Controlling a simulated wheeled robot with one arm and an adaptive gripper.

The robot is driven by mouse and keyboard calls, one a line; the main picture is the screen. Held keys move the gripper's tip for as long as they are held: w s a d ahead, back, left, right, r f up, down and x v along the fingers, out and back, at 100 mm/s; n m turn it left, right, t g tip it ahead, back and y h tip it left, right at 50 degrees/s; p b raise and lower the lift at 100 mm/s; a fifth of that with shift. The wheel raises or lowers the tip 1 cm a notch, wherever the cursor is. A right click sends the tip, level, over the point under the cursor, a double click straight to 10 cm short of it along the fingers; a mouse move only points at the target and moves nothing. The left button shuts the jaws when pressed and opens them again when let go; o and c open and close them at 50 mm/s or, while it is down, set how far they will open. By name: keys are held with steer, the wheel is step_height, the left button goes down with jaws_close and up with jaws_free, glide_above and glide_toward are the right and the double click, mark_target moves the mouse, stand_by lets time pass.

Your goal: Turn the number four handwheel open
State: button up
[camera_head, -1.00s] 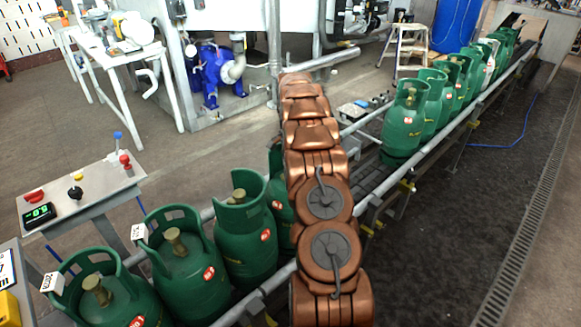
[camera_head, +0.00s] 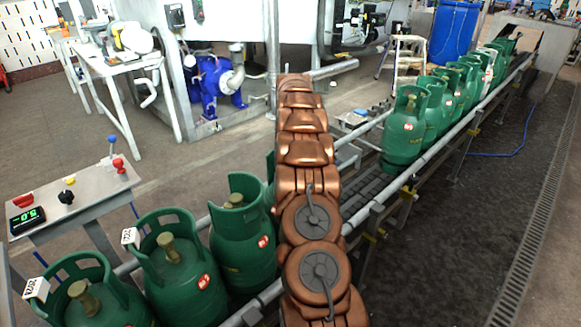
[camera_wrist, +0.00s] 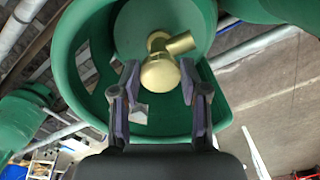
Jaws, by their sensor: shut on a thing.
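In the wrist view a green gas cylinder (camera_wrist: 85,65) with a cut-out collar fills the upper part. Its brass valve with a round knob (camera_wrist: 160,73) sits inside the collar. My gripper (camera_wrist: 159,76) reaches in there, with one finger on each side of the knob, shut on it. In the head view my copper-coloured arm hides the gripper and the cylinder it holds. A sliver of green cylinder (camera_head: 270,166) shows just left of the arm. I cannot read a number on the gripped cylinder.
Several green cylinders stand left of my arm (camera_head: 240,255) and farther along the conveyor (camera_head: 404,140). A conveyor rail (camera_head: 440,145) runs beside them. A control panel (camera_head: 90,190) with knobs and a display stands at left. The dark floor at right is open.

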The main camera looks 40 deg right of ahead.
steer(key=n, duration=0.3)
steer(key=shift+d+n+b, duration=0.1)
steer(key=shift+n+b, duration=0.2)
steer(key=shift+n, duration=2)
steer(key=shift+r, duration=0.1)
steer(key=o, duration=1.1)
steer(key=shift+o, duration=0.2)
steer(key=shift+r, duration=3.65)
